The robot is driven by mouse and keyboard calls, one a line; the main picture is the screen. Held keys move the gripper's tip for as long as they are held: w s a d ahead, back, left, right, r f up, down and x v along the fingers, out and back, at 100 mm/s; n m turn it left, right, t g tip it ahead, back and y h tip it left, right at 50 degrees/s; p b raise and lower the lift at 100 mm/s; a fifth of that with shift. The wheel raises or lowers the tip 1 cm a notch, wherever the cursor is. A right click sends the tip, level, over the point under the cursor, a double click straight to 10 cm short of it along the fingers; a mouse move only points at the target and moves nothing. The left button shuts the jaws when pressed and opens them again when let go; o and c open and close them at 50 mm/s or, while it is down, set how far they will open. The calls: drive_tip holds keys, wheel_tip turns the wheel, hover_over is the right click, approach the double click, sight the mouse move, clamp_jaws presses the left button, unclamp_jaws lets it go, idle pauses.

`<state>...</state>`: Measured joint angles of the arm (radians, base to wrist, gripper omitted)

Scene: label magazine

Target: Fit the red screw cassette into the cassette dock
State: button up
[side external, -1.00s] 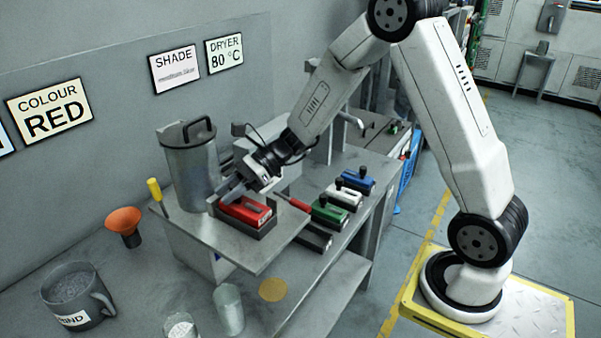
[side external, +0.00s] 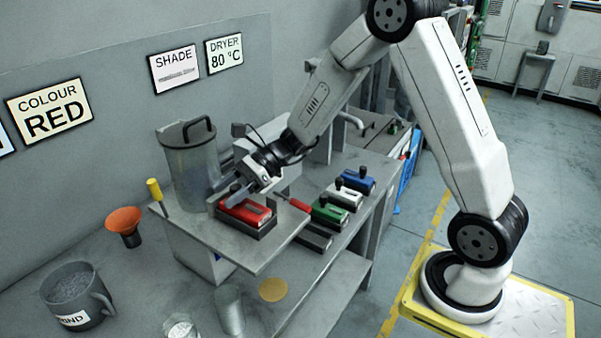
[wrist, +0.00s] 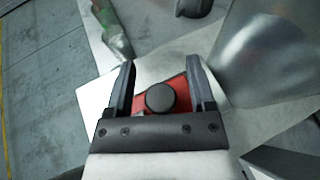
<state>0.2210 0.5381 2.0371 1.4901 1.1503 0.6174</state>
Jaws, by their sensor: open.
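The red cassette (side external: 247,212) sits in the dark cassette dock (side external: 262,232) on the grey bench. It looks level, with its upper part above the dock wall; how deep it sits cannot be told. A black round knob stands on it. My gripper (side external: 231,193) is at the cassette's knob end. In the wrist view my gripper (wrist: 161,82) is open, its two fingers on either side of the black knob (wrist: 160,97) with gaps to both. Part of the red cassette (wrist: 178,88) shows between them. The fingers hide the dock's far end in the side view.
Green (side external: 328,213), white (side external: 343,197) and blue (side external: 356,181) cassettes stand in a row to the right, by an empty dark slot (side external: 315,238). A metal canister (side external: 190,165) stands just behind my gripper.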

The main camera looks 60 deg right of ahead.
sight(310, 207)
drive_tip(key=v, duration=1.2)
drive_tip(key=shift+s, duration=0.1)
idle(0.4)
drive_tip(key=s+a+n+g+h, duration=0.1)
drive_tip(key=s+n+h, duration=0.1)
drive_tip(key=s+n, duration=0.1)
drive_tip(key=s+a+f+n+g+h, duration=0.1)
drive_tip(key=s+n+h, duration=0.2)
drive_tip(key=n, duration=0.2)
drive_tip(key=s+a+f+n+g+h, duration=0.1)
drive_tip(key=s+a+n+g+h, duration=0.1)
drive_tip(key=s+n, duration=0.1)
drive_tip(key=shift+s+n+h, duration=0.2)
drive_tip(key=shift+n+h, duration=0.2)
drive_tip(key=shift+n, duration=0.1)
drive_tip(key=n, duration=0.1)
drive_tip(key=s+n+h, duration=0.1)
drive_tip(key=shift+d+f+n+h, duration=0.1)
drive_tip(key=shift+f+n+h, duration=0.2)
drive_tip(key=shift+f+n, duration=0.1)
drive_tip(key=n, duration=0.1)
drive_tip(key=f+n+h, duration=0.1)
drive_tip(key=shift+s+d+n+t, duration=0.15)
drive_tip(key=shift+s+n+t, duration=0.25)
drive_tip(key=f+n, duration=0.1)
drive_tip(key=f+n+h, duration=0.1)
drive_tip(key=f+n, duration=0.1)
drive_tip(key=s+f+n+h, duration=0.1)
drive_tip(key=f, duration=0.1)
drive_tip(key=shift+n+t, duration=0.4)
